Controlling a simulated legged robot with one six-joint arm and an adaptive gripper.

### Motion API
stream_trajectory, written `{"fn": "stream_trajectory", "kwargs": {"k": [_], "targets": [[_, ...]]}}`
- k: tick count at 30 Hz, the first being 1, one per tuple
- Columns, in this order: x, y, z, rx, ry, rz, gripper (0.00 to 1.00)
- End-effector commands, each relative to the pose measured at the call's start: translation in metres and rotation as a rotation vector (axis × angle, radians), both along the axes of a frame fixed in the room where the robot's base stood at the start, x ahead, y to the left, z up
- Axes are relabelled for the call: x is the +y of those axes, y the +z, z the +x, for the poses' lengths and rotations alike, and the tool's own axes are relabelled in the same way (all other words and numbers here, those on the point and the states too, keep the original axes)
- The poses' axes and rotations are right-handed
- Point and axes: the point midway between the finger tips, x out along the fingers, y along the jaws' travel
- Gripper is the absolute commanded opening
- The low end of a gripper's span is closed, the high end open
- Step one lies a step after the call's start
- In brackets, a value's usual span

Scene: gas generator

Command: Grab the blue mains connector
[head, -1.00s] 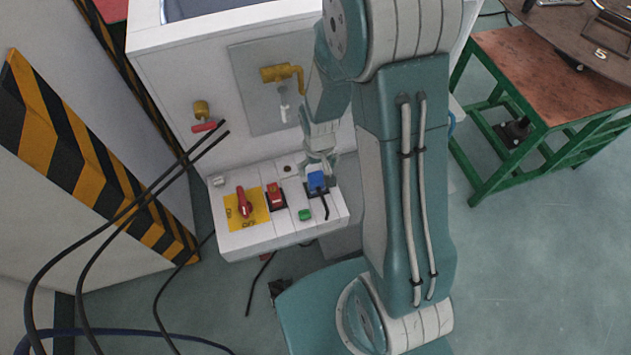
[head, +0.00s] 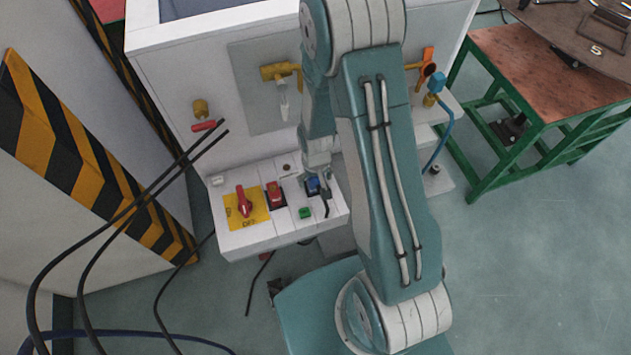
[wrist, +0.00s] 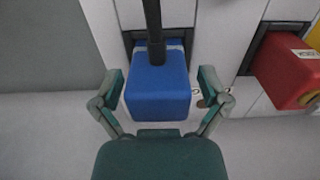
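The blue mains connector (wrist: 158,88) is a blue block with a dark cable coming out of it, seated in a dark socket frame on the white panel. In the head view the connector (head: 312,185) is partly covered by my gripper and arm. In the wrist view my gripper (wrist: 161,88) is open, with one finger on each side of the connector's near end. Small gaps seem to remain between fingers and block, though contact on the left is hard to tell.
Yellow valves (head: 281,72) are on the wall above. A green-framed table (head: 545,130) stands at right.

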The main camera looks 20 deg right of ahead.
Motion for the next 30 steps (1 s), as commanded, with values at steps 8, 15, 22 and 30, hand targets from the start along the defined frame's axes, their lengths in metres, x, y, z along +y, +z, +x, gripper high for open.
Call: {"fn": "stream_trajectory", "kwargs": {"k": [8,15,22,30], "targets": [[0.0,0.0,0.0,0.001,0.0,0.0,0.05],[0.0,0.0,0.0,0.002,0.0,0.0,0.05],[0.0,0.01,0.002,0.0,0.0,0.0,0.05],[0.0,0.024,0.005,-0.001,0.0,0.0,0.05]]}}
